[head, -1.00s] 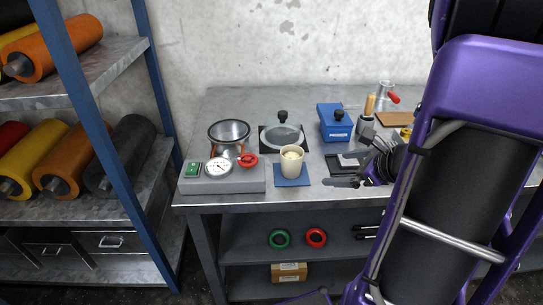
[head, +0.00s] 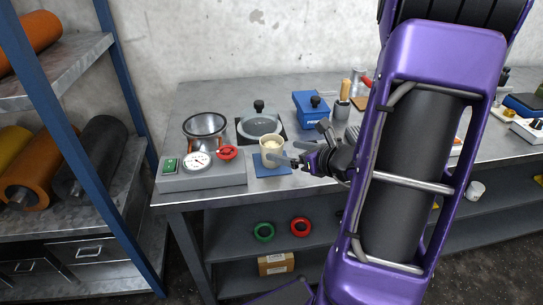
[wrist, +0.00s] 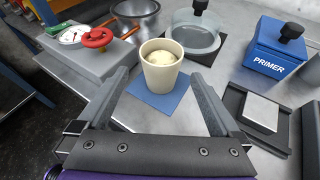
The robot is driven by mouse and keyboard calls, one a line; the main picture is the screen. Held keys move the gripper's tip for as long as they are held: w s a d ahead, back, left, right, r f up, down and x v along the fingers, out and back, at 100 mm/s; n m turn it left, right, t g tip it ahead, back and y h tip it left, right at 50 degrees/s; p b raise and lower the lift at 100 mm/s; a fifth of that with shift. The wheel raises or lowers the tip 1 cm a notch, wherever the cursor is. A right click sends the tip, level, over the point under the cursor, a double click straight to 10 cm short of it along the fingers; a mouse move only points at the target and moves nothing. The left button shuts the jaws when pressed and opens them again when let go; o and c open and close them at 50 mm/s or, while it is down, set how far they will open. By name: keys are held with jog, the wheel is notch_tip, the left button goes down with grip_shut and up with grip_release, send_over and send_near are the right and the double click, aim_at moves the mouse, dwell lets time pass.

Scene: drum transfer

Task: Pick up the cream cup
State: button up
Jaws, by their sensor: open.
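The cream cup (head: 270,154) stands upright on a blue square mat (head: 272,170) near the front edge of the metal table. In the wrist view, the cream cup (wrist: 160,70) holds something pale and rounded. My gripper (head: 281,156) is open at the cup's right side in the head view. In the wrist view, my gripper (wrist: 162,84) has its two fingers spread apart, pointing toward the cup, with the cup between and slightly beyond their tips. The gripper is not closed on it. The mat's far right part is hidden by the cup.
A grey box with a gauge and red valve wheel (head: 203,168) sits left of the cup, with a metal bowl (head: 205,127) behind. A lidded glass dish (head: 259,127) stands behind the cup. A blue PRIMER box (wrist: 272,57) and a small tray (wrist: 259,113) lie to the right.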

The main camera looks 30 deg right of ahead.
aim_at(271, 146)
jog(key=x, duration=0.7)
jog(key=shift+w+b, duration=0.25)
jog(key=shift+b, duration=0.15)
jog(key=shift+r, duration=0.1)
jog(key=shift+c, duration=0.3)
jog(key=c, duration=1.4)
